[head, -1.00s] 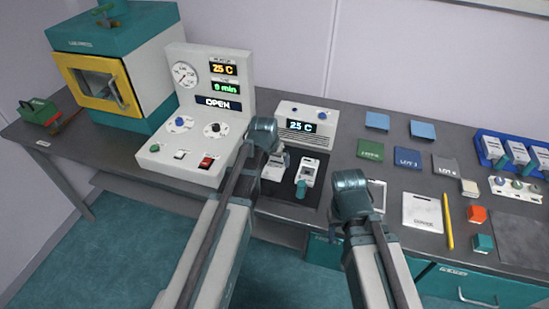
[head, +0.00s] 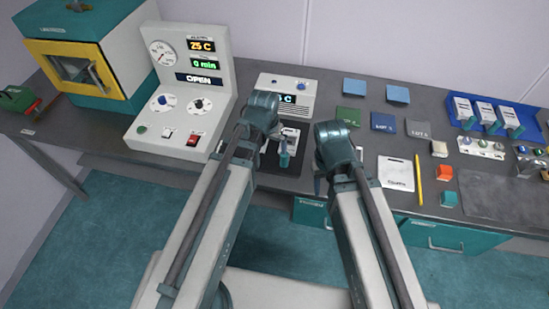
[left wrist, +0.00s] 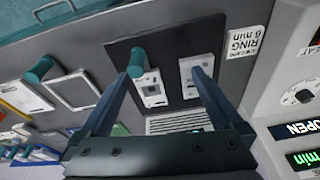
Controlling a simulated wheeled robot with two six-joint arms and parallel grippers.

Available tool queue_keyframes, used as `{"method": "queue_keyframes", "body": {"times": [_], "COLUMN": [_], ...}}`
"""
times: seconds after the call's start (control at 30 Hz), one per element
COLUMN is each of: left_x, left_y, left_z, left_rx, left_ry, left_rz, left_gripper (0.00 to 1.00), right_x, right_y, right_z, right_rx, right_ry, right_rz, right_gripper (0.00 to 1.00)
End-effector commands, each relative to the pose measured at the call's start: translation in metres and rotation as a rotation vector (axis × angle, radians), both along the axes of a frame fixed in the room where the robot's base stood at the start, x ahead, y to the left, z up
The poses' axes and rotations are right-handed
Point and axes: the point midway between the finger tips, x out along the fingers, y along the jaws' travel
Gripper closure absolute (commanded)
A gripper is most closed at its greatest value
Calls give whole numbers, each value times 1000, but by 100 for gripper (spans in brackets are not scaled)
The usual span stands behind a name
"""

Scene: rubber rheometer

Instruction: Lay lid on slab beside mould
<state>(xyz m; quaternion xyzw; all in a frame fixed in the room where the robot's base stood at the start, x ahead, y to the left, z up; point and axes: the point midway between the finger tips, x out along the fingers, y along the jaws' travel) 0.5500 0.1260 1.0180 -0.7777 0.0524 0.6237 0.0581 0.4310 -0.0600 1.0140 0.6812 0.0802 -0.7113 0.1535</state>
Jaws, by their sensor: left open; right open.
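The dark slab (head: 268,165) lies on the bench in front of the small heater unit. The lid, a pale plate (left wrist: 151,90) with an upright teal knob (left wrist: 137,62), rests on the slab. The mould (left wrist: 190,72), a pale block without a knob, lies beside it with a gap between. In the head view the lid's knob (head: 284,160) shows, while my left gripper (head: 262,115) hides most of the mould. My left gripper is open and empty above them; its fingers (left wrist: 160,80) also show in the left wrist view. My right gripper (head: 325,178) is open, right of the slab.
Colored squares, a white sheet (head: 396,173), a yellow pencil (head: 419,180) and small blocks lie right of my right gripper. A blue rack (head: 495,113) stands further right.

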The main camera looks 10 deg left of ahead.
Motion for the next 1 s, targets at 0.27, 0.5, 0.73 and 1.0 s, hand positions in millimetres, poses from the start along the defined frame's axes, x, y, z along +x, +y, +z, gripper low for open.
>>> {"method": "queue_keyframes", "body": {"times": [0.27, 0.5, 0.73, 1.0], "left_x": [-106, -120, -119, -119], "left_y": [-61, -66, -66, -66], "left_z": [-4, -4, -11, -17], "left_rx": [112, 137, 135, 134], "left_ry": [218, 254, 252, 252], "left_rz": [-147, -164, -163, -162], "left_gripper": [0, 0, 0, 0], "right_x": [0, 0, 0, 0], "right_y": [0, 0, 0, 0], "right_z": [0, 0, -7, -13], "right_rx": [0, 0, 0, 0], "right_ry": [0, 0, 0, 0], "right_rz": [0, 0, 0, -1], "right_gripper": [50, 50, 50, 50]}}
